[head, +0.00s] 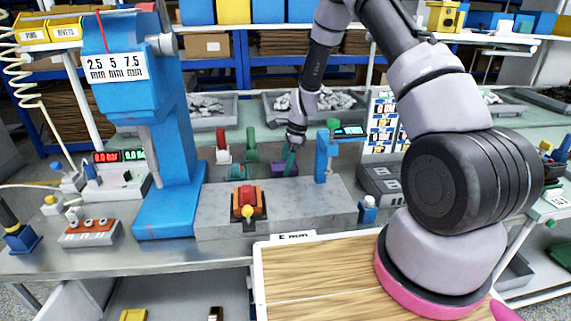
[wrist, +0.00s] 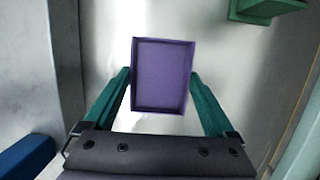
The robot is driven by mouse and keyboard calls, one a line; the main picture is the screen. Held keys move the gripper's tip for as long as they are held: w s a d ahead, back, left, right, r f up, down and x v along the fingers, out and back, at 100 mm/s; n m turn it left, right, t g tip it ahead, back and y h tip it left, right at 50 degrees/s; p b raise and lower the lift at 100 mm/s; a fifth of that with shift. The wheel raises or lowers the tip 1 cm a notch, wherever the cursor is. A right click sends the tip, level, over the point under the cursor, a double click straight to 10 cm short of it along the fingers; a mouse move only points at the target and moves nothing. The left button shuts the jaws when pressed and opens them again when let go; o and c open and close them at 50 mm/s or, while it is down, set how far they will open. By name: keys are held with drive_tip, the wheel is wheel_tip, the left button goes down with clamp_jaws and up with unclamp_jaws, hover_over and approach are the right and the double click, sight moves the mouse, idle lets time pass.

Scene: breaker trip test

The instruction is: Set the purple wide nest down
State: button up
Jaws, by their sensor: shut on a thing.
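The purple wide nest (head: 285,169) is an open, box-like tray at the back of the grey stone slab (head: 215,205), left of a small blue stand (head: 322,155). In the wrist view the nest (wrist: 163,76) is upright to the camera, its empty inside facing me. My gripper (head: 290,160) points down at it, and its teal fingers are shut on the nest's two sides.
A green block (head: 252,148) and a red-and-white one (head: 222,146) stand left of the nest. A tall blue press (head: 165,130) is at left. Bare slab shows at front right.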

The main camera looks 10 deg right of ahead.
drive_tip(key=shift+f, duration=0.1)
drive_tip(key=o, duration=1.6)
